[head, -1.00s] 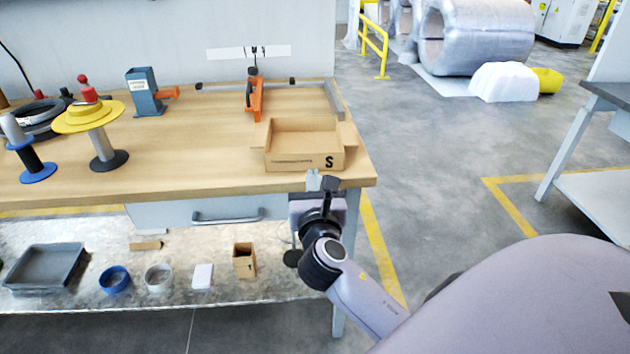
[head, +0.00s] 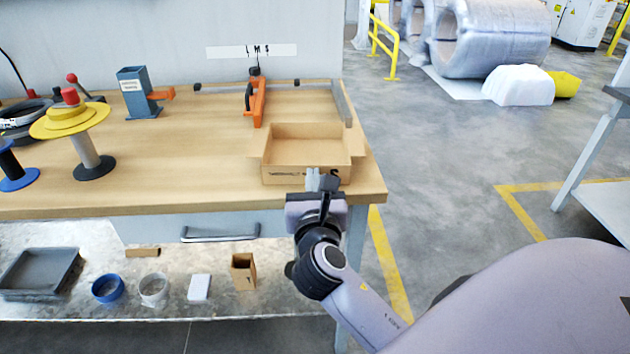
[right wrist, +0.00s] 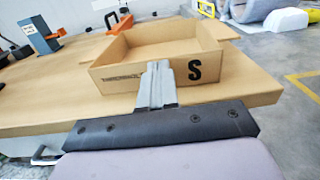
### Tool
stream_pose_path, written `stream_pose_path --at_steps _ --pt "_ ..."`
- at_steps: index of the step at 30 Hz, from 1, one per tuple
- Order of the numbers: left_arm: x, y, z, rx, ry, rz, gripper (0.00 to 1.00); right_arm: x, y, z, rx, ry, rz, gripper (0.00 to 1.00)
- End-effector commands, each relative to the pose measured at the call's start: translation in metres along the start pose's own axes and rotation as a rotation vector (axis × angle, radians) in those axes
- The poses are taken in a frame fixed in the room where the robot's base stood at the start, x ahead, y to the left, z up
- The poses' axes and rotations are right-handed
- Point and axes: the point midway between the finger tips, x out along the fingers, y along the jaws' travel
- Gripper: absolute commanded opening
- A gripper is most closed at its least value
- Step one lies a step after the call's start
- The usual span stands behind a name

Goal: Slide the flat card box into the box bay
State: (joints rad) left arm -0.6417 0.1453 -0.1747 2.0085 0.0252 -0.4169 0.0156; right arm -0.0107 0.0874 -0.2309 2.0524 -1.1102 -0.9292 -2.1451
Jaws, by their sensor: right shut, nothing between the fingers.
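The open, shallow card box (head: 308,175) stands on the bench near its front right corner, flaps spread at its sides. Its front wall carries a black S, clear in the right wrist view (right wrist: 195,70). My right gripper (head: 321,180) is shut and empty at the box's front wall, partly covering the S in the head view. In the right wrist view its fingertips (right wrist: 157,72) overlap the front wall left of the S; I cannot tell whether they touch. Behind the box, a grey side rail (head: 341,103) and a back rail (head: 215,87) frame a corner, perhaps the box bay.
An orange clamp-like tool (head: 258,105) stands behind the box, below a wall strip marked L M S (head: 251,51). A blue-grey holder (head: 137,95) and yellow spool (head: 72,122) stand left. Bare bench top (head: 190,150) lies between. A lower shelf holds small containers.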

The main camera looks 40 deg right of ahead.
Motion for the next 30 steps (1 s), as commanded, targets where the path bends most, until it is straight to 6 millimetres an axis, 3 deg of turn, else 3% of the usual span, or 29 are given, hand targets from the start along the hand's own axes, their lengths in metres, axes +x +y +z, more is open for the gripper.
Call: stream_pose_path --at_steps 20,30 --pt "0.002 0.0 0.002 0.0 -0.004 0.002 0.6 -0.003 0.001 0.001 0.0 0.0 -0.002 0.0" --pt "-0.008 -0.003 -0.008 0.009 0.0 -0.006 0.6 0.031 0.002 0.003 -0.002 -0.002 -0.003 0.0"
